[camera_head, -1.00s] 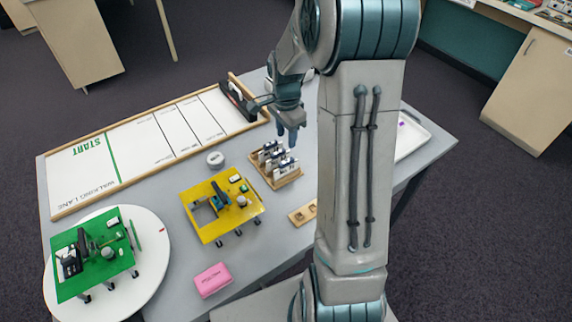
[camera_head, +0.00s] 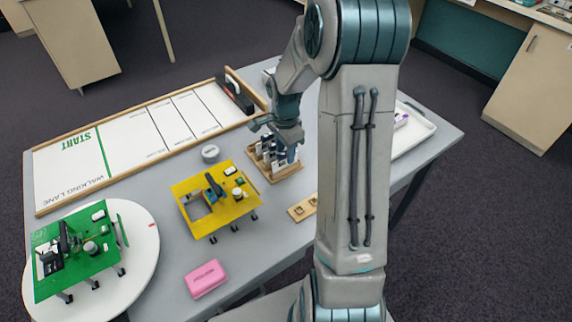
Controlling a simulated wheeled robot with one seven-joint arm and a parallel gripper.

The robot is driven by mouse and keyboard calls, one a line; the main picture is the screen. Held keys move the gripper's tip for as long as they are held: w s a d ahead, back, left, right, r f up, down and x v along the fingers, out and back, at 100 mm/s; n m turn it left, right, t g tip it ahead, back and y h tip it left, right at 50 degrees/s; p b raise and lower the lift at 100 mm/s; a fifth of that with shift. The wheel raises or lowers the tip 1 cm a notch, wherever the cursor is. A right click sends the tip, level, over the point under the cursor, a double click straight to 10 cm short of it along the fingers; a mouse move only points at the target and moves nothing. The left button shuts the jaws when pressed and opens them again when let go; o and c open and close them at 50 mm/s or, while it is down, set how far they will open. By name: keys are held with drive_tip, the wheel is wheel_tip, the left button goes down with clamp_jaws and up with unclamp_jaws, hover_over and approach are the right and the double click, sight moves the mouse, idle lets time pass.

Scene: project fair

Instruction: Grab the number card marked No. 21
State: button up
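Several small white-and-dark cards (camera_head: 268,152) stand in a wooden rack (camera_head: 262,171) near the middle of the table. Their numbers are too small to read, so I cannot tell which is No. 21. My gripper (camera_head: 284,152) points down over the right part of the rack, with its fingertips down among the cards there. The fingers and the cards overlap in this view. I cannot tell whether the fingers are open or touching a card.
A yellow walker (camera_head: 224,212) stands left of the rack, with a round grey-white object (camera_head: 210,153) behind it. A green walker (camera_head: 85,262) is on a white disc (camera_head: 146,262). A framed walking lane (camera_head: 100,165) lies behind. A pink block (camera_head: 205,278), a small wooden holder (camera_head: 298,210) and a white tray (camera_head: 425,125) are also on the table.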

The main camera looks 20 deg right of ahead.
sight(285, 162)
wheel_tip(285, 162, down, 4)
drive_tip(key=shift+r+b, duration=0.15)
drive_tip(key=shift+b, duration=0.75)
drive_tip(key=shift+r, duration=0.1)
clamp_jaws()
drive_tip(key=shift+r, duration=0.1)
